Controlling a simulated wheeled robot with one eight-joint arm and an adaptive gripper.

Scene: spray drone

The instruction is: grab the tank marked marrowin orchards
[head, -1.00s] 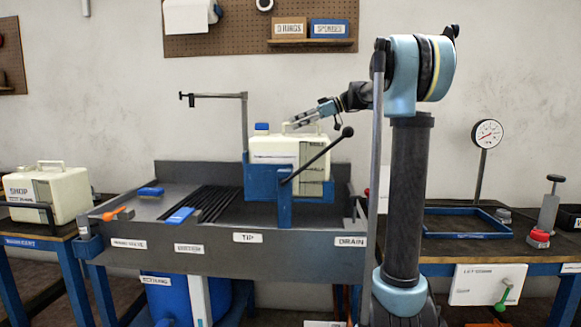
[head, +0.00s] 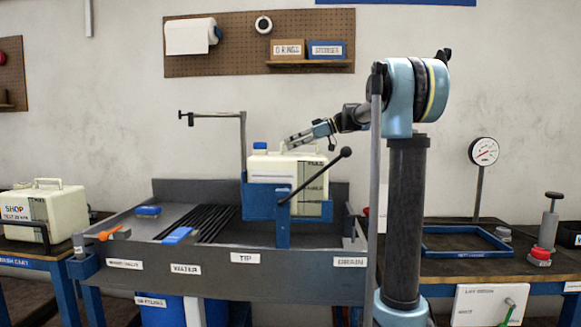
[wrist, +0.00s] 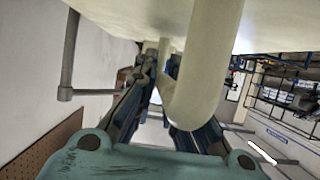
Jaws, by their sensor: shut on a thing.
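A cream tank (head: 262,168) with a blue cap (head: 260,147) sits upright in a blue cradle (head: 259,203) over the grey basin. Its labels are too small to read, so I cannot confirm the marrowin orchards name. My gripper (head: 298,138) reaches it from the upper right, at the handle on its top. In the wrist view my gripper (wrist: 170,100) is shut on the cream handle (wrist: 205,70), which runs between the fingers. The tank body (wrist: 120,18) fills the top of that view. A second cream tank (head: 62,212), marked SHOP, stands at the far left.
A dark lever with a ball end (head: 346,152) slants across the tank's front. A thin grey post with an arm (head: 243,140) rises beside it. The basin (head: 210,282) has a slatted rack (head: 205,222). A gauge (head: 484,151) and blue tray frame (head: 465,240) are at right.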

